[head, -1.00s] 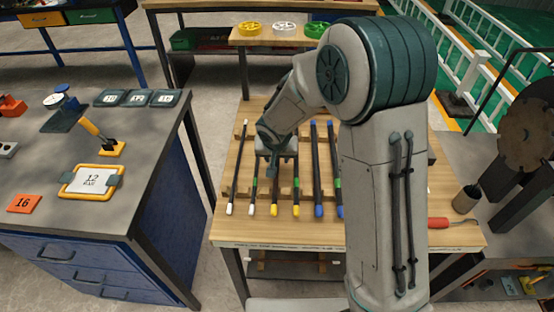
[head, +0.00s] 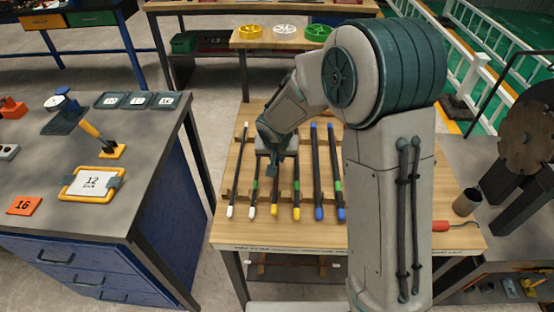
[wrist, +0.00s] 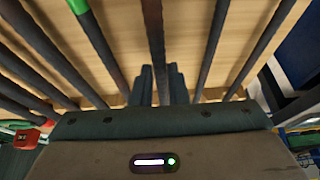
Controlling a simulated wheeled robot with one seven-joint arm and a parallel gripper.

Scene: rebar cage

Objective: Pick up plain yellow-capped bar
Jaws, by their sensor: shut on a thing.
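The plain yellow-capped bar (head: 274,198) is dark, has no coloured band, and lies among other bars on the wooden rack table. My gripper (head: 271,171) is over its middle stretch and hides part of it. In the wrist view my gripper's two fingers (wrist: 162,86) are shut on this bar (wrist: 155,35), which runs between them. The bar's yellow end in the head view lies level with its neighbours; I cannot tell any lift. Beside it on the right is a yellow-capped bar with a green band (head: 296,199).
White-capped bars (head: 235,180) lie to the left and blue-capped bars (head: 317,170) to the right, close by. A grey workbench (head: 150,130) stands at the left.

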